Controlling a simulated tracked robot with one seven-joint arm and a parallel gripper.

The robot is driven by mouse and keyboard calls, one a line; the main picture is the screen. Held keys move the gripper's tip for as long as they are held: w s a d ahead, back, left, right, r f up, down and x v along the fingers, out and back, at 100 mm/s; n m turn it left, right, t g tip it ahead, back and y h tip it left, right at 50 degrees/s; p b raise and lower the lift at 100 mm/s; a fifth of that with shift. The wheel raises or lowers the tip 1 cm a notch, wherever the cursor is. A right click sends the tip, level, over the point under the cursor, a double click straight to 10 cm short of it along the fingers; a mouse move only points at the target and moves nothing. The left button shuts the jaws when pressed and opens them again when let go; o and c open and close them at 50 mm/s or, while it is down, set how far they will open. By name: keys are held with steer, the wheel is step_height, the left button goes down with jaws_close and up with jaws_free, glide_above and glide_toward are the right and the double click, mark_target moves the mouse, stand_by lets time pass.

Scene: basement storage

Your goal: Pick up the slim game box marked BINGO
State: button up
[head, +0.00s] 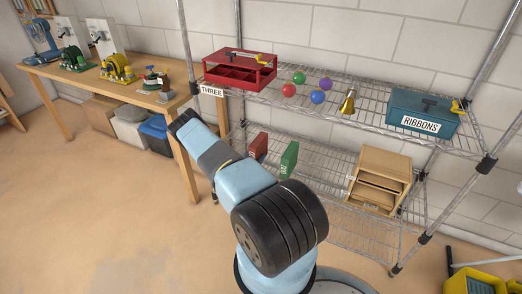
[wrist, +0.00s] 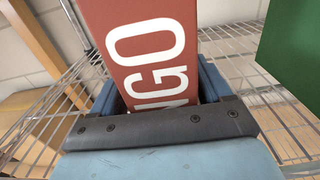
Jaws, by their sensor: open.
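The red BINGO box (head: 258,146) stands upright on the lower wire shelf, to the left of a green box (head: 289,159). In the wrist view the red box (wrist: 145,45) is close, with the white letters NGO readable and the rest cut off or hidden by my gripper. My gripper (wrist: 163,88) is open, with a blue finger on either side of the red box's lower part. I cannot tell whether the fingers touch it. In the head view I cannot make out the fingers; my arm covers that area.
The green box also shows at the right in the wrist view (wrist: 289,45). A wooden drawer unit (head: 380,180) stands further right on the lower shelf. The upper shelf holds a red tray (head: 240,72), balls, a bell (head: 347,102) and a teal RIBBONS box (head: 421,112). A workbench (head: 110,88) stands left.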

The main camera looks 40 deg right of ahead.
steer(key=shift+w+d, duration=0.1)
steer(key=shift+d, duration=0.3)
steer(key=c, duration=1.3)
steer(key=shift+o, duration=0.2)
